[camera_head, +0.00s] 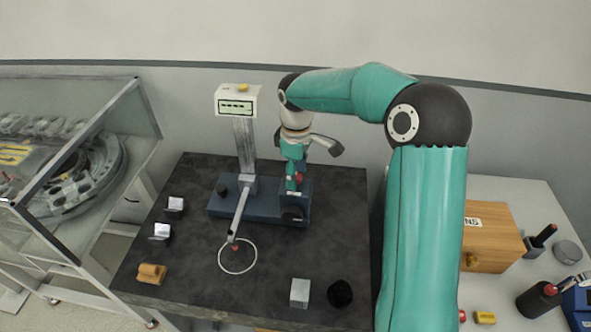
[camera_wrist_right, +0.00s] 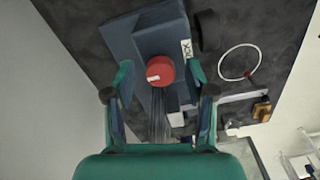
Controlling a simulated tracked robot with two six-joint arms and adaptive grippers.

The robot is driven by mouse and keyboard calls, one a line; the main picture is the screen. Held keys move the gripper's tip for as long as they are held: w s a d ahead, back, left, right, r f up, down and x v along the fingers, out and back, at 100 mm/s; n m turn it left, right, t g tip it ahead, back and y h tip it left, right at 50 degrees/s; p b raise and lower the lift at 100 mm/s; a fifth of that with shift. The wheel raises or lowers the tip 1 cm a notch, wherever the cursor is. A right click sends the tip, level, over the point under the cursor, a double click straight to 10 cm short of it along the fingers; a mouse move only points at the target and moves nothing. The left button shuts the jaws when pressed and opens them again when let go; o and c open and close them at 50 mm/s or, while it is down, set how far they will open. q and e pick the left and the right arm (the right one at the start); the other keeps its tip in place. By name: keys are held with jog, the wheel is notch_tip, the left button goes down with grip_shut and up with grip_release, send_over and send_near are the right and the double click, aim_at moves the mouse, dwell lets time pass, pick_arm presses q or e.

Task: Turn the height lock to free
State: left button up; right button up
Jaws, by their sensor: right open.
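A measuring stand with a blue base (camera_head: 230,208), a grey column (camera_head: 244,150) and a white display head (camera_head: 237,101) stands on the dark table. A red knob (camera_head: 299,178) sits on the blue block at its right end. In the right wrist view the red knob (camera_wrist_right: 160,66) has a white mark, and a small white label (camera_wrist_right: 186,48) lies beside it. My right gripper (camera_head: 296,172) is open above the block, its fingers either side of the knob with gaps visible; contact is not seen. My left gripper is not in view.
A slanted arm with a red tip (camera_head: 235,247) reaches over a white ring (camera_head: 252,262). A black wheel (camera_head: 293,216) is on the base's front. A metal cube (camera_head: 300,293) and a black cylinder (camera_head: 340,294) stand at the table's front. A wooden box (camera_head: 490,240) is at right.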

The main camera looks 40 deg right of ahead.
notch_tip(320, 180, up, 12)
dwell(0.6)
jog(key=shift+f, duration=0.1)
